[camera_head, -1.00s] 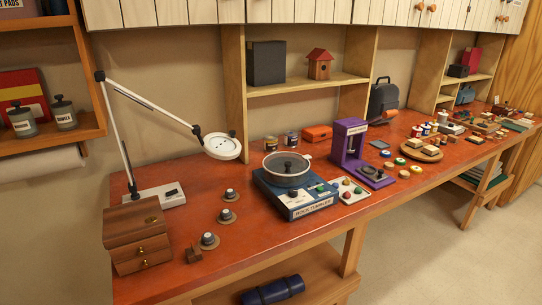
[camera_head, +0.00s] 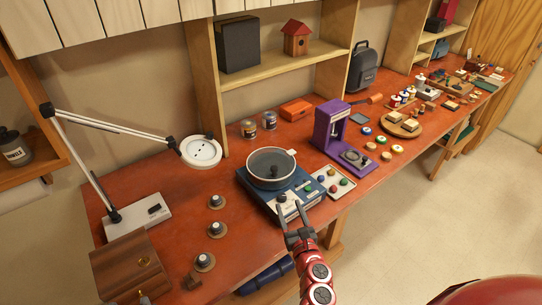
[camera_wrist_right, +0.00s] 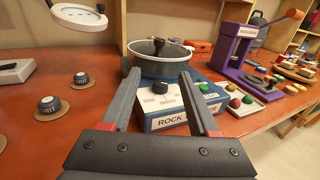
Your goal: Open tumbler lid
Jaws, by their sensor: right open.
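The rock tumbler's blue base (camera_head: 251,190) stands on the red-brown bench, with a dial and a green button on its front. Its round pan is covered by a lid (camera_head: 262,163), which looks seated flat. In the right wrist view the lid's dark knob (camera_wrist_right: 158,45) stands up in the middle. My right gripper (camera_head: 295,211) is open and empty, in front of the tumbler's front panel and below the lid. In the right wrist view its fingers (camera_wrist_right: 160,82) frame the front panel, with the lid beyond.
A purple press (camera_head: 328,132) and a tray of coloured stones (camera_head: 342,190) stand right of the tumbler. A lamp head (camera_head: 201,152) hangs to its left, above several dark knobs on discs (camera_head: 216,202). A wooden box (camera_head: 128,266) sits at the front left.

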